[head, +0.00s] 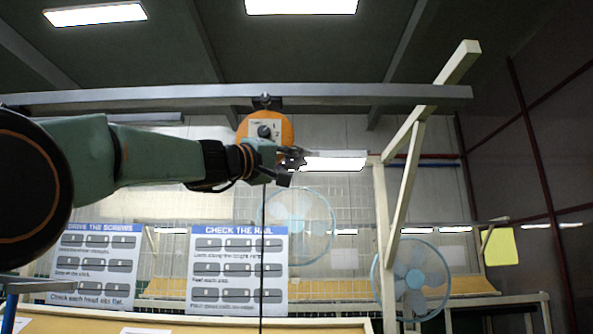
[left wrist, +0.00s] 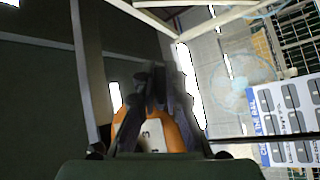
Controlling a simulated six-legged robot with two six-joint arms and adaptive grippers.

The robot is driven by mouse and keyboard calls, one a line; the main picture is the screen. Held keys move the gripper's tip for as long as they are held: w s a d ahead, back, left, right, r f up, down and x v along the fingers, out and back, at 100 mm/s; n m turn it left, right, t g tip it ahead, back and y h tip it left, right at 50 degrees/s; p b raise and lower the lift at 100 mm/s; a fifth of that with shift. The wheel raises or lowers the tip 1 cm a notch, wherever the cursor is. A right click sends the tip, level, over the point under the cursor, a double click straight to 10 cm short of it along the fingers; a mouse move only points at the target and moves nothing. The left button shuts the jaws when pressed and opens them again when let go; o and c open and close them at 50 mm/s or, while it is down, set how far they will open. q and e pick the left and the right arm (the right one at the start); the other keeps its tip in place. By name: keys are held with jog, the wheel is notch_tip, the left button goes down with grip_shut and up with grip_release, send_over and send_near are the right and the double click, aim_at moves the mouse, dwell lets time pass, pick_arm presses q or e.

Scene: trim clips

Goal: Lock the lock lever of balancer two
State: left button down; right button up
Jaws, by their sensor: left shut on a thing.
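Balancer two (head: 283,127) is an orange round body with a pale label marked 2, hanging from the grey overhead rail. My left gripper (head: 298,158) is in front of its lower right part and covers some of it. In the left wrist view the dark fingers (left wrist: 154,88) are close together in front of the orange balancer (left wrist: 179,137) and its pale label. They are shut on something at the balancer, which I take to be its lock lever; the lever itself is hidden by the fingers. A thin dark cable (head: 262,240) hangs straight down below. My right gripper is not in view.
The grey rail (head: 370,92) runs across above the balancer. A pale wooden post with a brace (head: 404,175) stands to the right. Two instruction boards (head: 238,233) and fans (head: 414,278) are lower down. The space between the balancer and the post looks clear.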

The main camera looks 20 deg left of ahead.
pick_arm(q)
jog(key=shift+r, duration=0.2)
jog(key=c, duration=1.4)
grip_release()
jog(key=shift+w+f, duration=0.15)
